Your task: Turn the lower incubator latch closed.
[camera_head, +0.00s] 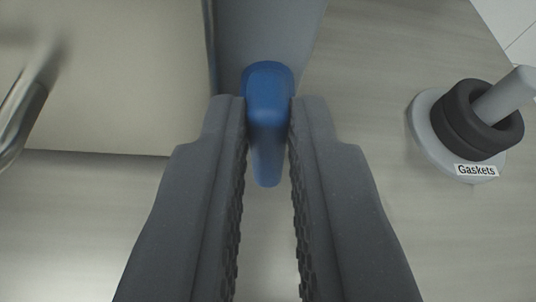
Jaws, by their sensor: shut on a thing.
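The blue latch (267,160) is in the upper middle of the view, on the grey side face of the incubator (265,30). Its rounded head is at the top and its narrower end points down in the picture. My gripper (267,112) is shut on the latch, with one dark ridged finger on its left and one on its right. The fingers hide parts of the latch's sides. Only one latch shows in this view.
A pale door panel (110,100) fills the upper left, with a metal bar handle (25,95) at the left edge. A grey peg stand labelled "Gaskets" (476,171) holds dark rings (462,115) at the right. The pale wood-grain surface (370,90) between it and my gripper is clear.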

